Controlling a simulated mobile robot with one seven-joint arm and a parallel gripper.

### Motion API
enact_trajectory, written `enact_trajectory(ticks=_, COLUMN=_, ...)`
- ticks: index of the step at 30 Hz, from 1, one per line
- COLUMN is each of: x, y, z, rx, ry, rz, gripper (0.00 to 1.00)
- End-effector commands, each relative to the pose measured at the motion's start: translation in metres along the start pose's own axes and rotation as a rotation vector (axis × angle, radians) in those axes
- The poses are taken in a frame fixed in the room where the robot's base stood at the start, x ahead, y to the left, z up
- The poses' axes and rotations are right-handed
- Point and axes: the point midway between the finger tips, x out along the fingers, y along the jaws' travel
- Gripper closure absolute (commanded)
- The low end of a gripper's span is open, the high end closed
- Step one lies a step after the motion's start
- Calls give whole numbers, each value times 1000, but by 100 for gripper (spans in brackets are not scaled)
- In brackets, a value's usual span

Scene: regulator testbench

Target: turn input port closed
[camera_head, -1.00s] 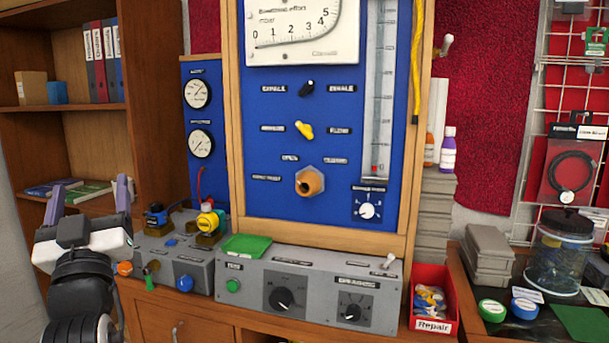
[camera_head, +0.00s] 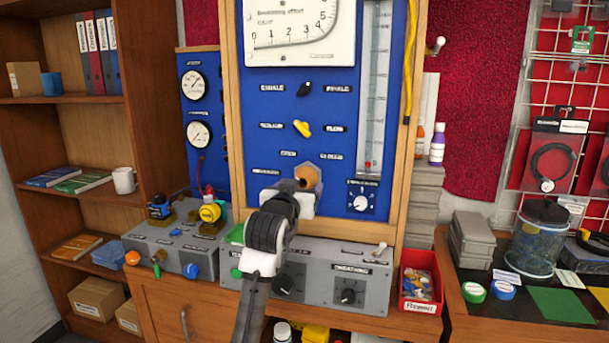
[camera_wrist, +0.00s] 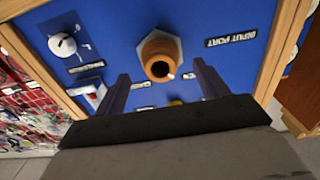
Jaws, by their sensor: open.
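The input port (camera_head: 308,176) is an orange-brown round fitting with a dark hole, on a grey hexagonal base on the blue panel (camera_head: 275,110). In the wrist view the fitting (camera_wrist: 161,55) shows near the top middle, beside an "INPUT PORT" label (camera_wrist: 232,38). My gripper (camera_wrist: 161,72) is open, with one dark finger on each side of the fitting in the picture and nothing held. I cannot tell how far the fingertips are from the panel. In the head view my gripper (camera_head: 290,197) is just below the port and partly covers it; its fingers are hard to see.
A yellow knob (camera_head: 302,129) and a black knob (camera_head: 305,89) sit above the port. A white dial (camera_head: 361,202) is at lower right. A grey control box (camera_head: 350,270) stands below the panel, and a wooden frame (camera_head: 233,130) edges it.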

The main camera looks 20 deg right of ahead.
Motion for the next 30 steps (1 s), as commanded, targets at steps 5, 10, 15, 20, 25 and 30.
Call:
enact_trajectory(ticks=5, x=31, y=0, z=-3, rx=1, ry=0, rz=0, gripper=27)
enact_trajectory(ticks=10, x=46, y=0, z=-2, rx=1, ry=1, rz=-1, gripper=27)
enact_trajectory(ticks=15, x=50, y=0, z=-1, rx=2, ry=2, rz=-1, gripper=27)
enact_trajectory(ticks=20, x=50, y=0, z=-1, rx=1, ry=2, rz=-1, gripper=27)
enact_trajectory(ticks=25, x=50, y=0, z=0, rx=1, ry=2, rz=-1, gripper=45)
enact_trajectory(ticks=30, x=50, y=0, z=0, rx=1, ry=2, rz=-1, gripper=67)
